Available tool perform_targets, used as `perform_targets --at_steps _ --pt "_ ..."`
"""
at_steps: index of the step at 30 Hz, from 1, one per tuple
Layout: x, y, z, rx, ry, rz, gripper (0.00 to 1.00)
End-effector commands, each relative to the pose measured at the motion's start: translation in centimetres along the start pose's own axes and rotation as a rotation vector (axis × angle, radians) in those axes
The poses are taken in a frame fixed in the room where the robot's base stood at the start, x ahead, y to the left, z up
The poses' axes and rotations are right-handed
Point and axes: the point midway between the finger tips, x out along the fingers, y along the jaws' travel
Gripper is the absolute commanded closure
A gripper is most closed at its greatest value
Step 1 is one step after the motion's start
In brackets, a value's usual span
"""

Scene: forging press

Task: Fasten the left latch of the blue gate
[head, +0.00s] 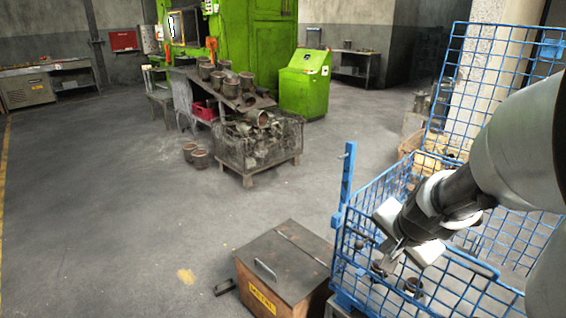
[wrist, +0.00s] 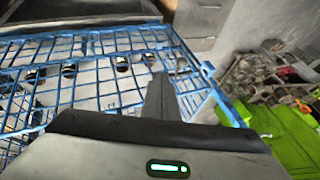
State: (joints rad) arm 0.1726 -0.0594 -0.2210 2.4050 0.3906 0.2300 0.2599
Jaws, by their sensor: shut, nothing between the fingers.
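The blue wire-mesh gate (head: 385,292) forms the near side of a blue mesh cage at the right of the head view. A taller blue post (head: 346,185) stands at its left end. I cannot make out the left latch clearly in either view. My gripper (head: 391,262) reaches in from the right and hangs over the cage's left part, near the post; its fingers are shut and empty. In the wrist view the closed fingers (wrist: 161,97) point toward the blue mesh (wrist: 95,45) and hide part of it. I cannot tell whether they touch it.
A brown metal box (head: 283,262) with a handle and yellow label stands just left of the cage. A taller mesh panel (head: 490,80) rises behind. Several dark parts lie inside the cage. A wire bin of parts (head: 258,140) stands farther back.

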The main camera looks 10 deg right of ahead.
Motion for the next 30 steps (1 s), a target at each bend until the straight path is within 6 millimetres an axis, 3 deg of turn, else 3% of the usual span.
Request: perform_targets --at_steps 1,9,12,16,30 --pt "1.9 0.3 0.3 0.0 -0.001 0.002 1.0" --pt "7.5 0.4 0.3 0.001 0.0 0.002 1.0" --pt "7.6 -1.5 0.1 -0.003 -0.001 0.0 1.0" --pt "8.5 -2.6 0.2 -0.002 -0.001 0.0 1.0" --pt "9.0 -3.2 0.3 0.001 0.001 0.0 1.0"
